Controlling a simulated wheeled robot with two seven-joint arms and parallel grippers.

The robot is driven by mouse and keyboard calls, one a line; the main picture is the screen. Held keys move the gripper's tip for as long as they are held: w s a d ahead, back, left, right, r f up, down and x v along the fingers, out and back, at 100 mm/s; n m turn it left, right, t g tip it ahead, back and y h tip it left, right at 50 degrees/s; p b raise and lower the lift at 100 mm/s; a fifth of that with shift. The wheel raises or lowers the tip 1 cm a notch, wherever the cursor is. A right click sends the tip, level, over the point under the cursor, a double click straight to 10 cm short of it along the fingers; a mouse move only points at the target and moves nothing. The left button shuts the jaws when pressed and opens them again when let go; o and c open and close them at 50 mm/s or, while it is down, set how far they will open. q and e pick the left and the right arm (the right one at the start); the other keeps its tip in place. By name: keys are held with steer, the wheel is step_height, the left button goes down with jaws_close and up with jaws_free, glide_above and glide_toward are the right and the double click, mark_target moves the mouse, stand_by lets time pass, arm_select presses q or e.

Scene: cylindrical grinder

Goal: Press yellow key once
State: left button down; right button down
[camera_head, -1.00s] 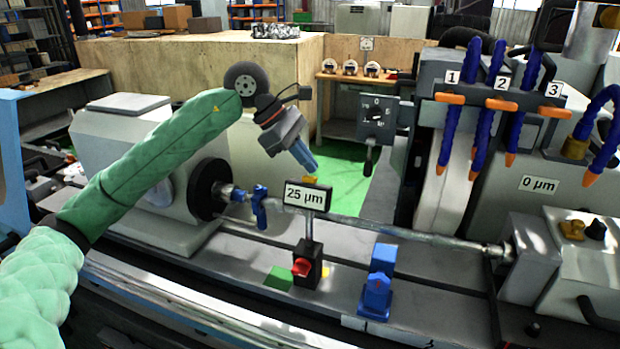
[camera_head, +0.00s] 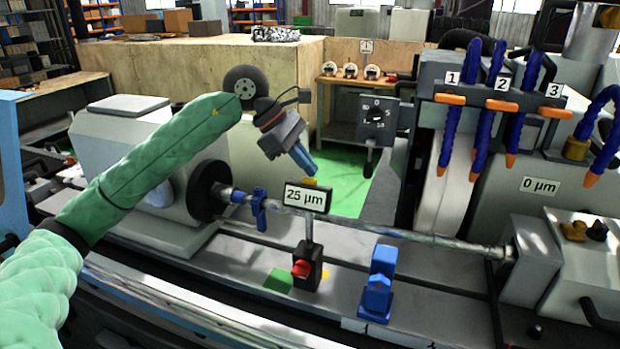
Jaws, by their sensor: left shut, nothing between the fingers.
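My left gripper (camera_head: 304,160) hangs in the middle of the view, its blue fingers shut and empty, pointing down and right. Just below its tips a small yellow piece (camera_head: 310,182) shows above the top edge of the "25 µm" display (camera_head: 307,197); I cannot tell whether they touch. A flat yellow patch (camera_head: 325,273) shows beside the black box with a red button (camera_head: 302,269), partly hidden by it. A yellow-orange knob (camera_head: 573,228) sits on the housing at the right. Which of these is the key is not clear. My right gripper is not in view.
A long shaft (camera_head: 400,233) runs across the grinder behind the display. A blue clamp (camera_head: 259,208) and a blue stand (camera_head: 379,285) are near it. A green patch (camera_head: 279,280) lies left of the red button. Blue hoses (camera_head: 447,115) hang at the right.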

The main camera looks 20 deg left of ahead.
arm_select(q)
steer(key=shift+f, duration=0.2)
steer(key=shift+r, duration=0.2)
stand_by(0.5)
steer(key=shift+w+r, duration=0.25)
steer(key=shift+r, duration=0.35)
steer(key=shift+w+r+p, duration=0.15)
steer(key=shift+w+r, duration=0.15)
steer(key=shift+r, duration=0.5)
steer(key=shift+w+r+p, duration=0.15)
steer(key=shift+w+r, duration=0.2)
steer(key=shift+r, duration=0.4)
steer(key=shift+w+r+p, duration=0.15)
steer(key=shift+w+r, duration=0.15)
steer(key=shift+r, duration=0.5)
